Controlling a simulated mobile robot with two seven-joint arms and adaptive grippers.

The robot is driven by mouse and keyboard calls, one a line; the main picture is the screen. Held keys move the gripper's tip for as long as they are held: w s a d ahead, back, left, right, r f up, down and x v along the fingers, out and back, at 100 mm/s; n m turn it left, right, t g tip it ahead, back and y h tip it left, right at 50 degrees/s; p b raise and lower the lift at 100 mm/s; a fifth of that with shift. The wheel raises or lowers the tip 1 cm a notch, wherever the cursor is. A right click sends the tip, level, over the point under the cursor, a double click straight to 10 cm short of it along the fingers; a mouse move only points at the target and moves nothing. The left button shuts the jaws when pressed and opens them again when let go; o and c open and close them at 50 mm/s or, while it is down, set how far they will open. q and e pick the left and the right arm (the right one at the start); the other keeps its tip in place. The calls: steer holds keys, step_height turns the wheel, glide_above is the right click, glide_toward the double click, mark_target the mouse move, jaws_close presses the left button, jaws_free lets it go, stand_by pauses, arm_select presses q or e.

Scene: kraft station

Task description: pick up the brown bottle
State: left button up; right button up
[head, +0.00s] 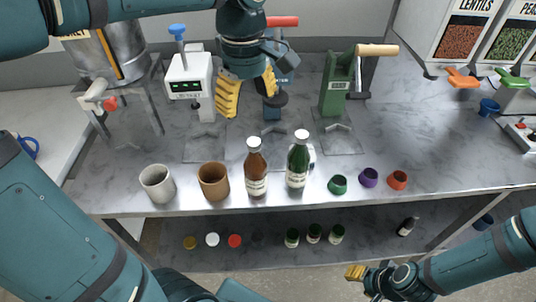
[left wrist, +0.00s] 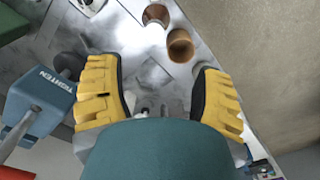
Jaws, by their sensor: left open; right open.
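The brown bottle (head: 256,171) with a white cap and pale label stands upright near the front edge of the counter, between a brown cup (head: 213,184) and a green bottle (head: 298,163). My left gripper (head: 247,94) is open and empty, above the counter and behind the brown bottle, with its yellow fingers apart. The left wrist view shows both fingers spread (left wrist: 160,95) and the brown cup (left wrist: 180,46) beyond them; I cannot make out the brown bottle there. My right gripper (head: 367,276) is open, low in front of the counter at the bottom right.
A grey cup (head: 157,184) stands left of the brown cup. Small green (head: 338,184), purple (head: 369,177) and orange (head: 398,180) cups stand to the right. Bench devices, white (head: 190,77) and green (head: 338,90), flank my left gripper. A lower shelf (head: 270,250) holds caps and bottles.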

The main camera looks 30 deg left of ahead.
mark_target(254, 141)
arm_select(q)
steer(key=f, duration=0.2)
steer(key=f+b, duration=0.1)
steer(key=f, duration=0.2)
steer(key=w+f+b, duration=0.1)
steer(key=f, duration=0.2)
steer(key=shift+s+d+f, duration=0.1)
steer(key=shift+f, duration=0.65)
step_height(254, 141, down, 4)
steer(key=shift+d+f+b, duration=0.1)
steer(key=shift+f+b, duration=0.05)
steer(key=shift+b, duration=0.75)
arm_select(e)
steer(key=f, duration=0.3)
steer(key=shift+w+f, duration=0.35)
arm_select(q)
jaws_close()
